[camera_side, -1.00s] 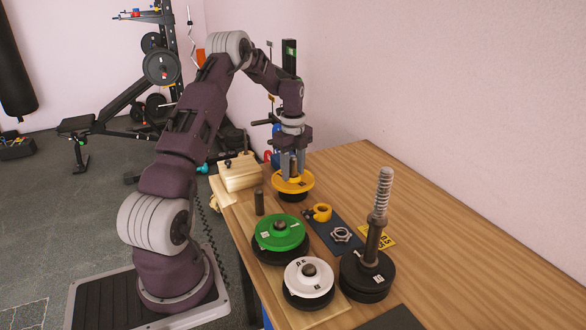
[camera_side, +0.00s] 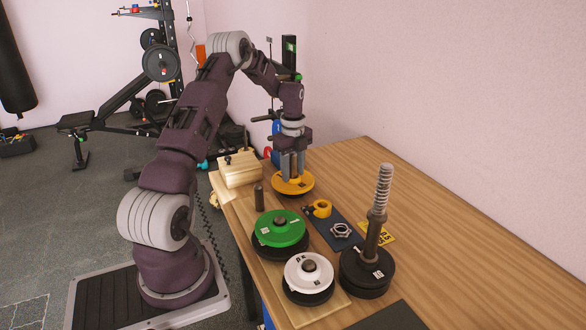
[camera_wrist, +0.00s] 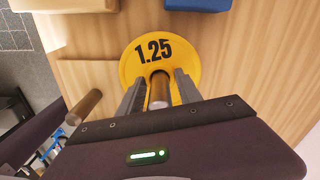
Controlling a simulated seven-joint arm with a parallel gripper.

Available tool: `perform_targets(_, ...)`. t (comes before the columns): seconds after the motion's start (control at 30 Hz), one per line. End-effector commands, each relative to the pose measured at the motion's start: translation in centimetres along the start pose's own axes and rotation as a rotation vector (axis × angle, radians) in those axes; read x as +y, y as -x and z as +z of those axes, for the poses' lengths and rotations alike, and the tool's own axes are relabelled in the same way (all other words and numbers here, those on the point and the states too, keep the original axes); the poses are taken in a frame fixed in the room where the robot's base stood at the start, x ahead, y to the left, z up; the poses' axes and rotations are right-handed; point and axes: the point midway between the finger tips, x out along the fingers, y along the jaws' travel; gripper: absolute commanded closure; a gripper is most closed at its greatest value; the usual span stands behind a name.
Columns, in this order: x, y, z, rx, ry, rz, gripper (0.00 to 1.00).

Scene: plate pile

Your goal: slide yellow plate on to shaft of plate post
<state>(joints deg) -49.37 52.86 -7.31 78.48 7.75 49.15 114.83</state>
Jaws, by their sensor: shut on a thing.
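The yellow plate (camera_side: 302,185), marked 1.25, lies about level near the table's back left edge. It also shows in the wrist view (camera_wrist: 192,58). My gripper (camera_side: 292,177) points straight down and is shut on the yellow plate at its middle. In the wrist view a grey-brown round post (camera_wrist: 160,90) stands between my two fingers. A little dark surface shows under the plate in the side view; how the two touch is hidden. The plate post (camera_side: 374,236) stands upright at the right, with a spring (camera_side: 384,188) around its top and black plates (camera_side: 366,278) at its foot.
A green plate (camera_side: 268,237) and a white plate (camera_side: 297,277) sit on dark plates at the front. A short bare peg (camera_side: 259,198), a wooden block (camera_side: 240,170), a yellow ring-shaped piece (camera_side: 321,208) and a metal nut (camera_side: 341,230) lie nearby. The table's back right is clear.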

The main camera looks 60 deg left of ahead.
Motion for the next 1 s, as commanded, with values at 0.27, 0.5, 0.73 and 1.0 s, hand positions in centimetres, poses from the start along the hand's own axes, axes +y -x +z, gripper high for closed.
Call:
perform_targets(0.27,-0.1,0.1,0.0,-0.001,0.0,-0.002,0.33)
perform_targets(0.5,0.1,-0.1,0.0,0.001,0.0,0.002,0.33)
perform_targets(0.73,-0.1,3.8,0.1,-0.002,0.0,-0.005,0.33)
perform_targets(1.0,0.0,7.1,0.0,0.0,0.0,-0.002,0.33)
